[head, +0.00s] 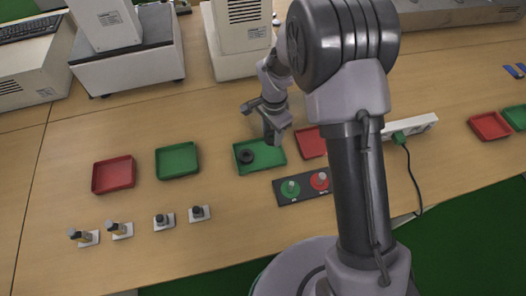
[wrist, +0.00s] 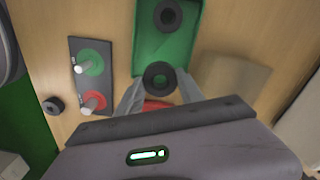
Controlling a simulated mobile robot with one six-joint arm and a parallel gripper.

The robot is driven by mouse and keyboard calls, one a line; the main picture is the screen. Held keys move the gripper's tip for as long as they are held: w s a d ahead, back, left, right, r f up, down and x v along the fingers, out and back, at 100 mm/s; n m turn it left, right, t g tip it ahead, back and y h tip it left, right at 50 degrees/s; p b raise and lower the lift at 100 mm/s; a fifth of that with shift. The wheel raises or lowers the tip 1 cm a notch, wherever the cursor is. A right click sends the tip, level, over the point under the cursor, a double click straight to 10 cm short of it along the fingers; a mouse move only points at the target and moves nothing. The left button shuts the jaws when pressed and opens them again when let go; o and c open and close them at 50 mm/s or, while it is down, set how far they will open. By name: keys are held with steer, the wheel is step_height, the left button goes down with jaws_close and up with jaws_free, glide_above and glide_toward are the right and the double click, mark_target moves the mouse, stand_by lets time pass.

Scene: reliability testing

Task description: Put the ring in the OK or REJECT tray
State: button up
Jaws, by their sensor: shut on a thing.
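My gripper (wrist: 159,90) is shut on a black ring (wrist: 160,77), which sits between the fingertips in the wrist view. In the head view my gripper (head: 275,132) is above the back right part of a green tray (head: 273,166), and I cannot make out the held ring there. Another black ring (head: 246,156) lies in the left part of this tray; it also shows in the wrist view (wrist: 167,15). A red tray (head: 311,143) stands right of the green one, partly hidden by my arm. In the wrist view the red tray (wrist: 158,105) shows behind the fingers.
A dark panel (head: 282,200) with a green and a red knob lies in front of the trays. A small black round piece (wrist: 52,105) lies beside it. Another red tray (head: 113,175), a green tray (head: 177,160) and several small stands are left. A white power strip (head: 420,124) is right.

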mark_target(272, 152)
step_height(272, 152, down, 8)
steer(key=shift+d+r+b, duration=0.1)
steer(key=shift+b, duration=1.05)
steer(key=shift+f, duration=0.2)
steer(key=o, duration=1.3)
steer(key=shift+o, duration=0.2)
